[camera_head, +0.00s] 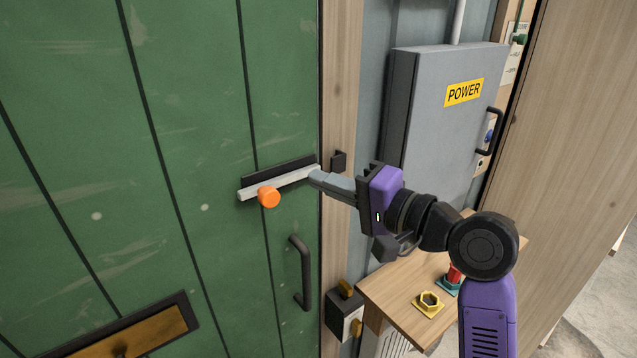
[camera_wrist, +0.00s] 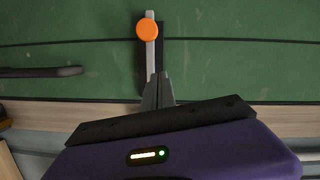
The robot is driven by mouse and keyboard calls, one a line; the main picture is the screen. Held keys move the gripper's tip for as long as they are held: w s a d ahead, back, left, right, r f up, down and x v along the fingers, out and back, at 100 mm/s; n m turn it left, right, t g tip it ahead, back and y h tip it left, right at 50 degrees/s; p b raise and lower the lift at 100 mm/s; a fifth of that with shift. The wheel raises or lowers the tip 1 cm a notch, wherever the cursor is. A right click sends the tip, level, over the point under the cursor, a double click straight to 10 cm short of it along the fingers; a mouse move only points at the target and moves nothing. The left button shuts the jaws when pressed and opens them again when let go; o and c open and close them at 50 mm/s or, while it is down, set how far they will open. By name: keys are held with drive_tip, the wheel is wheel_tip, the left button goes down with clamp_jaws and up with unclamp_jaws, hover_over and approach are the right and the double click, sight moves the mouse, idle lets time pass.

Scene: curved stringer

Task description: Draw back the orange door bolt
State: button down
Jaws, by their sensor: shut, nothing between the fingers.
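The door bolt is a light grey bar (camera_head: 250,191) with a round orange knob (camera_head: 269,196), lying along a dark backing plate (camera_head: 262,172) on the green door (camera_head: 190,120). A dark keeper bracket (camera_head: 339,161) sits on the wooden frame to the right; the bar's right end is hidden behind my gripper. My gripper (camera_head: 314,176) is shut and empty, its tips at the right part of the bar, apart from the knob. In the wrist view the orange knob (camera_wrist: 148,29) is near the top and my shut fingertips (camera_wrist: 158,76) are below it. I cannot tell whether the tips touch the bar.
A dark door handle (camera_head: 300,272) is below the bolt. A brass letter slot (camera_head: 135,335) is at lower left.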

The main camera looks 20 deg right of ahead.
drive_tip(key=b+v, duration=0.1)
drive_tip(key=v, duration=0.7)
drive_tip(key=shift+s+b, duration=0.15)
drive_tip(key=shift+b, duration=0.15)
drive_tip(key=w+d+r+t+h, duration=0.1)
drive_tip(key=d+r+t+h, duration=0.2)
drive_tip(key=d+t+h, duration=0.3)
drive_tip(key=s+d+f+h, duration=0.3)
drive_tip(key=s+f+h, duration=0.3)
drive_tip(key=f, duration=0.5)
drive_tip(key=s+a+f+n+g+y, duration=0.1)
drive_tip(key=s+a+f+n+g, duration=0.1)
drive_tip(key=s+f, duration=0.4)
drive_tip(key=s+a+f+n+g+y, duration=0.1)
drive_tip(key=s+a+f+n, duration=0.3)
drive_tip(key=s, duration=1)
drive_tip(key=s+a+f+n+g, duration=0.3)
drive_tip(key=s+f, duration=0.5)
drive_tip(key=s, duration=0.2)
drive_tip(key=shift+a+f+y+b, duration=0.35)
drive_tip(key=shift+a+y, duration=0.05)
